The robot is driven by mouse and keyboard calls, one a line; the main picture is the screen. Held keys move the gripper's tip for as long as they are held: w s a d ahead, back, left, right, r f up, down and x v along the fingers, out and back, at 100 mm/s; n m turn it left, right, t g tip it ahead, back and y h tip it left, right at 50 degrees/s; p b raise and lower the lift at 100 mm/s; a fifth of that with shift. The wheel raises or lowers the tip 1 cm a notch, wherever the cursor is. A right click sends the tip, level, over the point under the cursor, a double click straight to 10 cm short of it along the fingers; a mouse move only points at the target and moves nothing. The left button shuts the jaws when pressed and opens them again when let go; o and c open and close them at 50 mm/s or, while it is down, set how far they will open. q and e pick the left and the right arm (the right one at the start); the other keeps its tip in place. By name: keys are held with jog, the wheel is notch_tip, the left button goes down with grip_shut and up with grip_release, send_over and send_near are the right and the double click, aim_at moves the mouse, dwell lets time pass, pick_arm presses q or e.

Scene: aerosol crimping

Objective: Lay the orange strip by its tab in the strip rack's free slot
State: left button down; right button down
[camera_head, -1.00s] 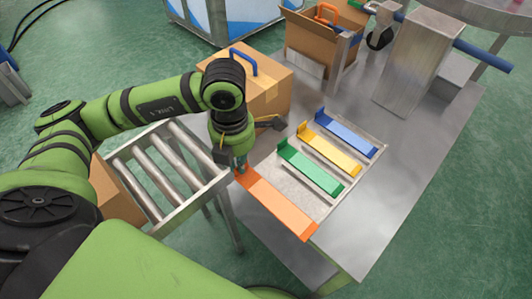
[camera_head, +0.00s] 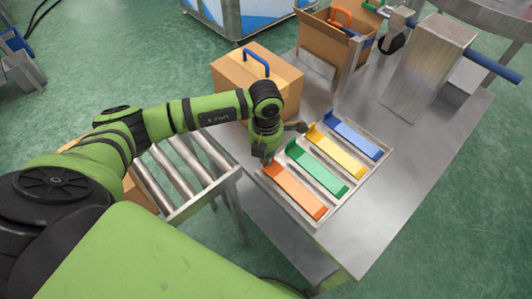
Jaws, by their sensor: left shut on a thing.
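The orange strip (camera_head: 296,192) is at the near-left side of the strip rack (camera_head: 341,195), beside the green strip (camera_head: 318,170). It lines up with the other strips and appears to be in or just above the rack's leftmost slot; I cannot tell whether it touches the bottom. My left gripper (camera_head: 268,161) is shut on the orange strip's tab at its far-left end, and the fingers hide most of the tab. The yellow strip (camera_head: 337,153) and the blue strip (camera_head: 353,138) lie in the rack further right. My right gripper is not in view.
A closed cardboard box (camera_head: 233,74) with a blue handle stands behind my left gripper. A roller conveyor (camera_head: 185,170) is to the left. An open carton (camera_head: 329,45) and a metal post (camera_head: 428,65) stand further back. The table right of the rack is clear.

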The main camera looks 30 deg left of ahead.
pick_arm(q)
jog(key=shift+f, duration=0.2)
jog(key=c, duration=1.4)
grip_release()
jog(key=shift+o, duration=0.2)
jog(key=shift+r, duration=0.1)
jog(key=shift+r, duration=0.25)
jog(key=shift+w+r, duration=0.1)
jog(key=shift+r, duration=0.25)
notch_tip(320, 180, up, 11)
jog(key=b, duration=0.2)
